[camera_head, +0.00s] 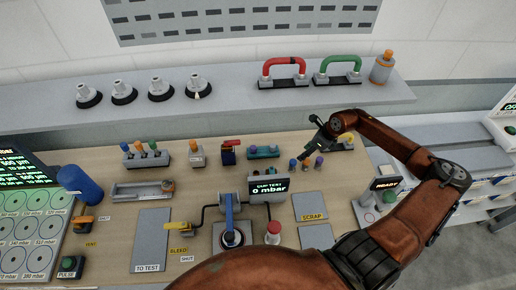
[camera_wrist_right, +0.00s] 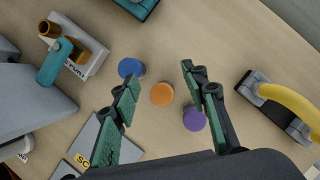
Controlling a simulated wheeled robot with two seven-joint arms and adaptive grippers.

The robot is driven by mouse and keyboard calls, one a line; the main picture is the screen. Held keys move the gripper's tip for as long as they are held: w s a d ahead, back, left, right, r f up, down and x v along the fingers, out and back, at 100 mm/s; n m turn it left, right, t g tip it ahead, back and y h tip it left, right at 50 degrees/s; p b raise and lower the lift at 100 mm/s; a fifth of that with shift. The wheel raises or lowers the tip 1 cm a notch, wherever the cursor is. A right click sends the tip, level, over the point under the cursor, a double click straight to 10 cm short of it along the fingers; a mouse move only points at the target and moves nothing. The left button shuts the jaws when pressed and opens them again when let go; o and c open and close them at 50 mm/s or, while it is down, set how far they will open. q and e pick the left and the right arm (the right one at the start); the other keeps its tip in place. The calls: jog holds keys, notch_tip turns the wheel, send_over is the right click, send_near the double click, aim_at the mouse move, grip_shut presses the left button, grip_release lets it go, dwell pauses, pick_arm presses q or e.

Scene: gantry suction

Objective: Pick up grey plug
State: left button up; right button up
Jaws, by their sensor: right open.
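Three small plugs with blue (camera_wrist_right: 131,69), orange (camera_wrist_right: 162,94) and purple (camera_wrist_right: 194,119) tops stand in a row on the wooden table in the right wrist view. In the head view they show as the blue plug (camera_head: 293,164), the orange plug (camera_head: 306,163) and the purple plug (camera_head: 319,162). I cannot make out a plainly grey plug. My right gripper (camera_wrist_right: 160,76) is open and empty, with the orange top between its fingers in the wrist view. In the head view my right gripper (camera_head: 308,148) hangs close above the row, pointing down. My left gripper is not in view.
A yellow-handled holder (camera_wrist_right: 290,105) and a teal-handled valve (camera_wrist_right: 62,62) flank the row. The gauge display (camera_head: 269,186) stands in front, near the scrap pad (camera_head: 312,207).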

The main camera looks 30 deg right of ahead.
jog(key=w+a, duration=0.3)
jog(key=w, duration=0.2)
jog(key=p, duration=0.2)
send_over(274, 146)
jog(key=s+d, duration=0.1)
jog(key=s, duration=0.1)
jog(key=shift+w+r, duration=0.1)
jog(key=shift+x, duration=2.6)
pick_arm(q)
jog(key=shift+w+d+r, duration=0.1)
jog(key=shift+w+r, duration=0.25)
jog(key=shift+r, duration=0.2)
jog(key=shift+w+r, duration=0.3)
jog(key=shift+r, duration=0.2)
pick_arm(e)
grip_shut()
